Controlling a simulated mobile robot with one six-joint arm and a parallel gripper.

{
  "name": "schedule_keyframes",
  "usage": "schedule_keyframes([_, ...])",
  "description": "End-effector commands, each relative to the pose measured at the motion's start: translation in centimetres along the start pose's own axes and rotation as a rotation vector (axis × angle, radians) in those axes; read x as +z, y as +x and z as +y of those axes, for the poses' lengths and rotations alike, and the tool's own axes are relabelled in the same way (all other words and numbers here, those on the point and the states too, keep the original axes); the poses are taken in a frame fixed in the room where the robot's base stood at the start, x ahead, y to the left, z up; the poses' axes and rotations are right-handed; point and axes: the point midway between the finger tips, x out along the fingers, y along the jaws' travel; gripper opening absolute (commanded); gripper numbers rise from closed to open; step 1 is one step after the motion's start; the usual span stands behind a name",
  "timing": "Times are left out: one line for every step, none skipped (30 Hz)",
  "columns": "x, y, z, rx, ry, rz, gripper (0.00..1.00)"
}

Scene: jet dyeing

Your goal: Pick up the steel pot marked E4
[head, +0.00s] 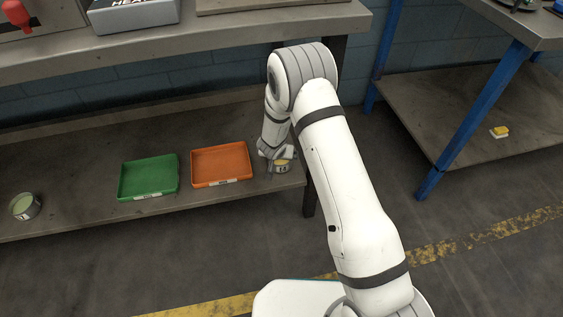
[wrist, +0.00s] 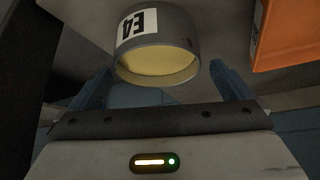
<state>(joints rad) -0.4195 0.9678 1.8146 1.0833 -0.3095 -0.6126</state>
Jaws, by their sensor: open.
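The steel pot marked E4 (head: 281,167) stands on the lower shelf near its right end in the head view. In the wrist view the pot (wrist: 156,50) shows its white E4 label and a pale yellow content, just ahead of the fingers. My gripper (head: 272,160) is at the pot in the head view, partly hidden by my wrist. In the wrist view my gripper (wrist: 162,80) is open, with one finger to each side of the pot's near rim. I see no finger touching the pot.
An orange tray (head: 222,181) lies left of the pot, with a green tray (head: 148,196) further left. Another pot (head: 25,206) stands at the far left of the lower shelf (head: 85,213). The upper shelf (head: 230,28) overhangs behind. A blue-legged table (head: 487,112) stands at the right.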

Motion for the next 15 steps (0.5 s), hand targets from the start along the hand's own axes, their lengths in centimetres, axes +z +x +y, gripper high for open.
schedule_keyframes([0.3,1.0,0.1,0.001,0.003,-0.001,1.00])
schedule_keyframes([0.4,1.5,0.2,0.002,0.003,-0.001,1.00])
schedule_keyframes([0.4,2.1,0.2,0.002,0.004,0.000,1.00])
schedule_keyframes([0.5,2.6,0.3,0.002,0.004,0.000,1.00])
schedule_keyframes([0.5,3.0,0.3,0.002,0.005,0.000,1.00])
schedule_keyframes([0.4,3.6,0.4,0.003,0.006,0.000,1.00])
schedule_keyframes([0.4,4.0,0.4,0.003,0.005,0.000,1.00])
schedule_keyframes([0.3,4.3,0.4,0.003,0.005,0.000,1.00])
schedule_keyframes([0.3,4.5,0.4,0.003,0.005,0.000,1.00])
schedule_keyframes([0.2,4.5,0.4,0.003,0.005,0.001,1.00])
schedule_keyframes([0.1,4.5,0.4,0.003,0.005,0.001,1.00])
schedule_keyframes([0.1,4.5,0.4,0.003,0.005,0.001,1.00])
schedule_keyframes([0.1,4.4,0.4,0.003,0.005,0.001,1.00])
schedule_keyframes([0.1,4.4,0.4,0.003,0.005,0.001,1.00])
schedule_keyframes([0.1,4.4,0.4,0.003,0.005,0.001,1.00])
